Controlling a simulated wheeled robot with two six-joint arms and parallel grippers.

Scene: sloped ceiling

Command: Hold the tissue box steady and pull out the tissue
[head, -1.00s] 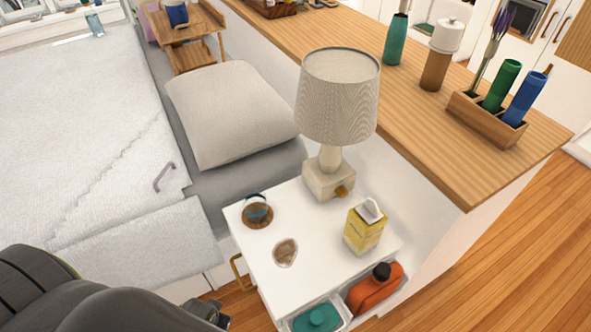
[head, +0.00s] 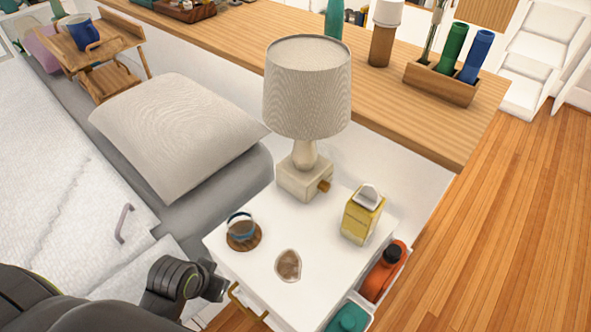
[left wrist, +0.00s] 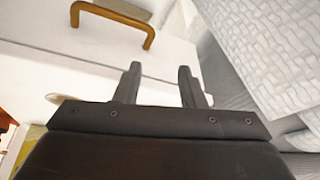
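The yellow tissue box (head: 361,222) stands on the white nightstand (head: 258,268), near its right side behind the front edge. A white tissue (head: 368,194) sticks up from its top. My left gripper (head: 218,283) is low at the left, beside the nightstand's front left and well apart from the box. In the left wrist view its two fingers (left wrist: 158,85) are spread with nothing between them, near a white drawer front with a brass handle (left wrist: 113,22). My right gripper is in neither view.
A lamp (head: 306,95) stands at the back of the nightstand. A small glass item on a wooden coaster (head: 243,238) and a brownish oval dish (head: 288,265) lie left of the box. An orange bottle (head: 384,275) and a teal-lidded container (head: 347,318) sit low at the right side.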

